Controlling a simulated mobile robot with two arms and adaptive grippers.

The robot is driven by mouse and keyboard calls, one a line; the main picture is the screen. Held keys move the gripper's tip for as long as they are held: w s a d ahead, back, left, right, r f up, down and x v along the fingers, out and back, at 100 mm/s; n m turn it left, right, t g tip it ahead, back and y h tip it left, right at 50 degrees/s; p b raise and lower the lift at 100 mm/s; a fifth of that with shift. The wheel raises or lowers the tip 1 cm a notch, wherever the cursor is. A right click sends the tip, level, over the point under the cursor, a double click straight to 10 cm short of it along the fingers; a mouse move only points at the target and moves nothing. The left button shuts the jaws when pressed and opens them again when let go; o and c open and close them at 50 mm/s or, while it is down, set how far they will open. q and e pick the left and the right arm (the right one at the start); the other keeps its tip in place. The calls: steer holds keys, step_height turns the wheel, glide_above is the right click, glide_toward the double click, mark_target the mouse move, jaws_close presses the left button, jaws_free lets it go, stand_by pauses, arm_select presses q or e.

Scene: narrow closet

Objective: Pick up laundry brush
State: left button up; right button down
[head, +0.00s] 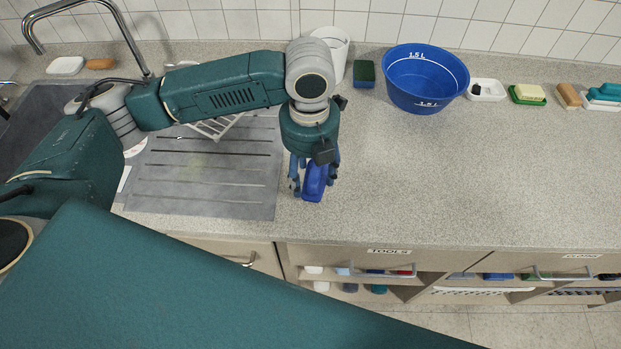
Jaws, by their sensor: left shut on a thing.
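My left gripper (315,187) hangs over the counter just right of the drainboard, fingers pointing down. It is shut on a blue oblong object that looks like the laundry brush (315,183); the fingers and wrist hide part of it. I cannot tell if the brush touches the counter. My right gripper is not in view.
A blue bowl (425,82), green sponge (364,73) and white cup (335,48) stand at the back. Soap dishes (487,90) and brushes (604,96) line the back right. The drainboard (200,178) lies left. The counter's front right is clear.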

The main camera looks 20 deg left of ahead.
mark_target(310, 173)
arm_select(q)
step_height(310, 173, up, 17)
steer(key=shift+r+b, duration=0.2)
steer(key=shift+b, duration=0.4)
